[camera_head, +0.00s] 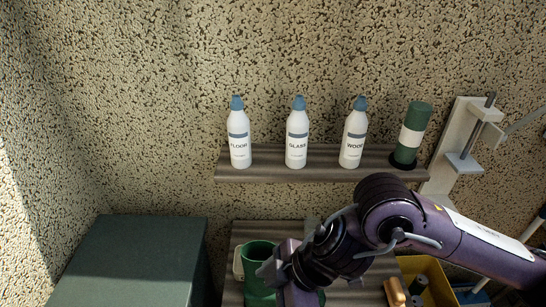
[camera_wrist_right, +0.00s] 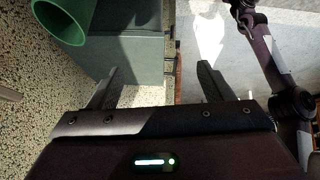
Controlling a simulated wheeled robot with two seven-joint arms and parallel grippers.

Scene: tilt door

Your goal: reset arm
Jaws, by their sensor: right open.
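My right arm comes in from the right in the head view and reaches over the lower shelf. Its gripper (camera_head: 278,275) is at the bottom of the picture, beside a green mug (camera_head: 258,262) and overlapping it in the picture. In the right wrist view the two dark fingers (camera_wrist_right: 160,88) are spread wide, with nothing between them. A dark green box (camera_head: 135,255) with a flat top stands at the lower left; a green box also shows beyond the fingers in the wrist view (camera_wrist_right: 128,55). My left gripper is not in view.
An upper shelf (camera_head: 265,172) carries three white bottles with blue caps (camera_head: 239,135) and a green canister (camera_head: 411,135). A lower shelf (camera_head: 235,295) holds the mug. A yellow bin (camera_head: 432,272) stands at the lower right. A white wall bracket (camera_head: 462,140) is at the right.

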